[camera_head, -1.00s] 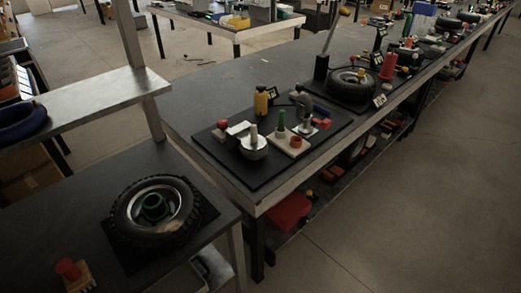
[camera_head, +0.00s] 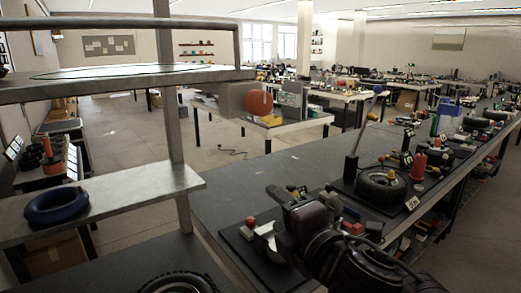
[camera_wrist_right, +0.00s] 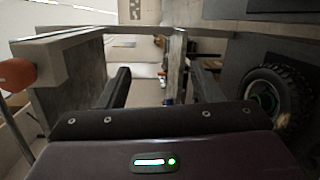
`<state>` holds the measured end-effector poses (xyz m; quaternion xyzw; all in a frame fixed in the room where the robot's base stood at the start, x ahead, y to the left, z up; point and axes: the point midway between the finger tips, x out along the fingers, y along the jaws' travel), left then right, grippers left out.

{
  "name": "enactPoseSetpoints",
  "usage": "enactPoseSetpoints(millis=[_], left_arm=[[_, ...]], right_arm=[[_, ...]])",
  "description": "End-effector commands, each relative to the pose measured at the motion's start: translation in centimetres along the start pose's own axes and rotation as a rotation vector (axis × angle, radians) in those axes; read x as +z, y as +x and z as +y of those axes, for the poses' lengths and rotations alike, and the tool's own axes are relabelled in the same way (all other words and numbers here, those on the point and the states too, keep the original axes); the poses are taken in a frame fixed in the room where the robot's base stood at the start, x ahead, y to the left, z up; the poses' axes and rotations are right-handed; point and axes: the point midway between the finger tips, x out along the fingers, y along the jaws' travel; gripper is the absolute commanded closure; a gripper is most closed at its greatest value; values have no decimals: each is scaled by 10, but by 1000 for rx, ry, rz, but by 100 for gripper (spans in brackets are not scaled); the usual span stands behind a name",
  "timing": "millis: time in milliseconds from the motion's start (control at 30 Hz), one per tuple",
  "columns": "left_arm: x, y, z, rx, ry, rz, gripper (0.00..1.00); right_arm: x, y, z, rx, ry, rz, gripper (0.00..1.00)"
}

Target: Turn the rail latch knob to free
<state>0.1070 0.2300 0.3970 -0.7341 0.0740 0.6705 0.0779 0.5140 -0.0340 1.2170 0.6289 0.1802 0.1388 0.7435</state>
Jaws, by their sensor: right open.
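A round orange-red knob (camera_head: 259,103) sits on a grey block (camera_head: 232,101) under the right end of the raised metal rail frame. In the right wrist view the knob (camera_wrist_right: 17,75) is at the left edge, outside the jaws, beside the grey block (camera_wrist_right: 65,75). My right gripper (camera_head: 284,193) is below and slightly right of the knob in the head view, apart from it. In the wrist view its two dark fingers (camera_wrist_right: 163,85) are spread, with a metal post showing between them. My left gripper is not in view.
The metal post (camera_head: 174,130) stands left of the knob, with a shelf bearing a blue ring (camera_head: 57,205). A tyre (camera_head: 178,283) lies at the bottom. The long bench (camera_head: 250,185) carries several parts, a wheel (camera_head: 382,188) and an upright lever.

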Motion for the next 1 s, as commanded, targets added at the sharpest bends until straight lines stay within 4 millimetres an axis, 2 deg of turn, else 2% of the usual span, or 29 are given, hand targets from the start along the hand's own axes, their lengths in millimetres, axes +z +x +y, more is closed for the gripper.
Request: enactPoseSetpoints(millis=[33, 200, 367, 500, 633, 800, 867, 1000], left_arm=[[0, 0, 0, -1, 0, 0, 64], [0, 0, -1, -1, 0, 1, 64], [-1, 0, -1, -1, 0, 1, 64], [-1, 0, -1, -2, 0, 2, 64], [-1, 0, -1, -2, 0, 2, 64], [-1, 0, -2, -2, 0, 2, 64], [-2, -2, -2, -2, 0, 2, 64], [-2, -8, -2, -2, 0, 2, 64]], right_arm=[[-3, 0, 24, 53, -143, 21, 41], [-14, -4, 80, 174, -598, 77, 41], [-11, -15, 121, 237, -1008, 82, 41], [1, -28, 150, 248, -1314, 62, 41], [14, -39, 168, 238, -1506, 43, 41], [22, -46, 178, 223, -1617, 31, 41], [23, -44, 179, 221, -1626, 32, 41], [20, -28, 183, 222, -1625, 36, 41]])
